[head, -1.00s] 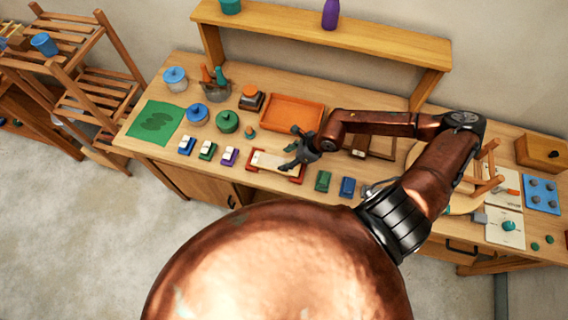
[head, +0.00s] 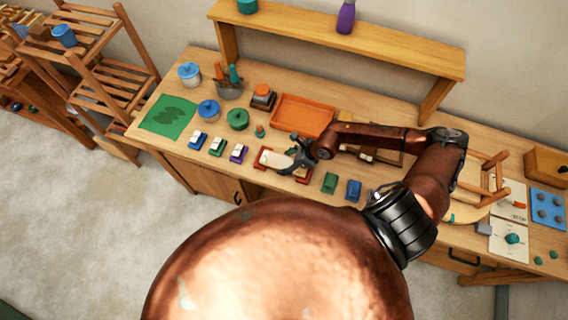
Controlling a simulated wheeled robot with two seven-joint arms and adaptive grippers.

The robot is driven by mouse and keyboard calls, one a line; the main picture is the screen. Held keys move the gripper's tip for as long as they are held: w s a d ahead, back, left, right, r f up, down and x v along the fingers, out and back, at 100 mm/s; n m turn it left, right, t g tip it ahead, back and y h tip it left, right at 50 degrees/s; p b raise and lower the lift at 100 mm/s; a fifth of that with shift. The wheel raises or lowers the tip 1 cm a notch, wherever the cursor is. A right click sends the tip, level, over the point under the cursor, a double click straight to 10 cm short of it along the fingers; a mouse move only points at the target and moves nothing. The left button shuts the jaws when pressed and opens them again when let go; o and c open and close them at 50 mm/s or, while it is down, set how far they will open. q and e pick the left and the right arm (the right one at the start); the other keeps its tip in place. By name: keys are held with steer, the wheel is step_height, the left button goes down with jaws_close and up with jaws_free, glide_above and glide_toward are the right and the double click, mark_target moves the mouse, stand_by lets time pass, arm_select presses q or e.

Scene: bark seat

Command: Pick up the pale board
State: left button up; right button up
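The pale board (head: 272,159) lies on the bench in the head view, between the red end pieces of a low holder (head: 262,166). My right gripper (head: 289,162) is at the board's right end, with its dark fingers over or beside it. The fingers are small and overlap the board, so I cannot tell whether they are open or shut, or whether they touch it. The board's right end is partly hidden by the gripper. My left gripper is not in view.
An orange tray (head: 301,115) stands behind the board. Small blue, green and purple blocks sit to its left; a green block (head: 329,183) and a blue block (head: 354,190) sit to its right. A wooden stool (head: 487,185) stands farther right. A shelf (head: 350,50) runs along the back.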

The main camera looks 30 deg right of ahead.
steer(key=c, duration=1)
steer(key=shift+r, duration=0.15)
